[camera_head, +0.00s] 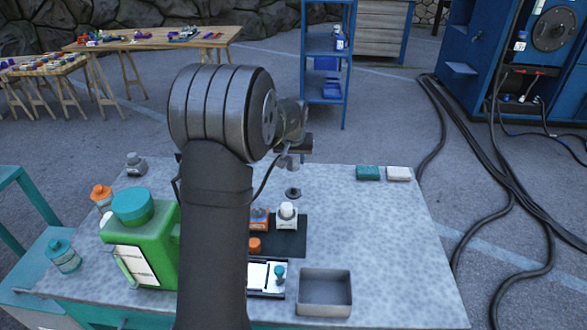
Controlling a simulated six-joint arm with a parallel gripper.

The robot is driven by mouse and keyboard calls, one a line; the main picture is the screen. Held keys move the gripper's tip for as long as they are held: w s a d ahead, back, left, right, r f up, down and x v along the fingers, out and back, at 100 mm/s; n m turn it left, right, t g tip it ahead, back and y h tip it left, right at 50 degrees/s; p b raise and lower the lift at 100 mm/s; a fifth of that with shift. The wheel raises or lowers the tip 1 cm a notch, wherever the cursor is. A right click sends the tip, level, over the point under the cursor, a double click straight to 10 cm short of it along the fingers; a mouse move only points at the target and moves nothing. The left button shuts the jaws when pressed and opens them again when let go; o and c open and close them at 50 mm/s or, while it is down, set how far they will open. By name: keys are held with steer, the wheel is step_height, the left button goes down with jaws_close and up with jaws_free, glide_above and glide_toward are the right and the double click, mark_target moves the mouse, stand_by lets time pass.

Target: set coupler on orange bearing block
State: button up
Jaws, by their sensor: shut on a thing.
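My gripper (290,158) is above the back middle of the table, pointing down, partly hidden by my arm. It is shut on a small grey piece (284,163), which looks like the coupler; its shape is hard to make out. The orange bearing block (259,219) sits on a dark mat, nearer the camera and lower than my gripper. Its left part is hidden behind my arm. The held piece is clear of the block. A white block (287,217) with a pale round top stands just right of the orange one.
A dark ring (293,193) lies behind the blocks. In front are an orange cylinder (254,245), a white-and-black tray (268,290) and an empty grey bin (325,308). A green jug (145,245) stands left. Green (368,173) and white (399,174) blocks lie back right. The table's right side is clear.

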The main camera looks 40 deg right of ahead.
steer(key=shift+r, duration=2.3)
steer(key=s+a+f, duration=0.2)
steer(key=s+a, duration=0.1)
steer(key=a, duration=1.3)
steer(key=shift+s+a+f, duration=0.1)
steer(key=shift+a+f, duration=0.05)
steer(key=shift+f, duration=1.2)
steer(key=shift+s+a+f, duration=0.1)
steer(key=shift+f, duration=1.25)
steer(key=shift+s+a+f, duration=0.1)
steer(key=shift+a+f, duration=0.05)
steer(key=shift+f, duration=1.2)
steer(key=o, duration=1.1)
steer(key=shift+r, duration=0.1)
